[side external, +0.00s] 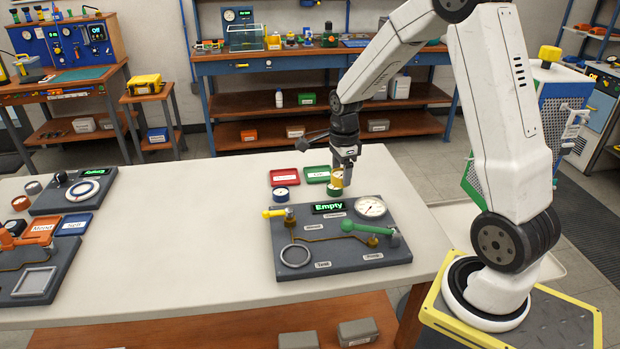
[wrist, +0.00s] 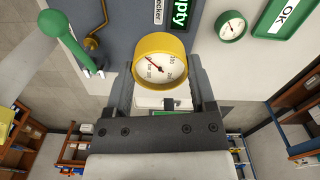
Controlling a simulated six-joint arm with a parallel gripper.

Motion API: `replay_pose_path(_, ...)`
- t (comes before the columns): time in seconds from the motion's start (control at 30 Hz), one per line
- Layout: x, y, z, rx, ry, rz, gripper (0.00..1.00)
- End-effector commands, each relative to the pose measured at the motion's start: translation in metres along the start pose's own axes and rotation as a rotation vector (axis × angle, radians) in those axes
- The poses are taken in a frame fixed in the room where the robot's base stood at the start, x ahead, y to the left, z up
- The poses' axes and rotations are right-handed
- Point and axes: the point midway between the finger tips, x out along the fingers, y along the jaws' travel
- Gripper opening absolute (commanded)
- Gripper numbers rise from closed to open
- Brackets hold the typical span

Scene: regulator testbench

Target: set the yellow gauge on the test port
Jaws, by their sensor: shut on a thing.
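My gripper (side external: 343,165) is shut on the yellow gauge (side external: 337,178), above the far edge of the testbench board (side external: 345,258). In the wrist view the yellow gauge (wrist: 163,60) sits between the two fingers, its white dial facing the camera. It looks held up off the table, clear of the board. A round grey ring (side external: 295,255), apparently the test port, is at the board's front left and looks empty. A label beside it seems to read "Test". The ring is not visible in the wrist view.
The board carries a yellow lever (side external: 273,213), a green lever (side external: 362,228), a large dial (side external: 370,207) and a display (side external: 328,206) reading "Empty". A blue gauge (side external: 280,194) and a green gauge (wrist: 231,26) stand behind it, near red (side external: 283,177) and green (side external: 317,174) trays.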

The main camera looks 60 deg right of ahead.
Motion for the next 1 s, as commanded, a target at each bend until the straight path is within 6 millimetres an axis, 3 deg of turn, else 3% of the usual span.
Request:
replay_pose_path(0.63,0.002,0.002,0.007,-0.002,0.000,0.000,0.08)
replay_pose_path(0.77,0.006,0.007,0.021,-0.005,0.000,0.001,0.08)
replay_pose_path(1.0,0.018,0.029,0.067,-0.008,0.000,0.002,0.08)
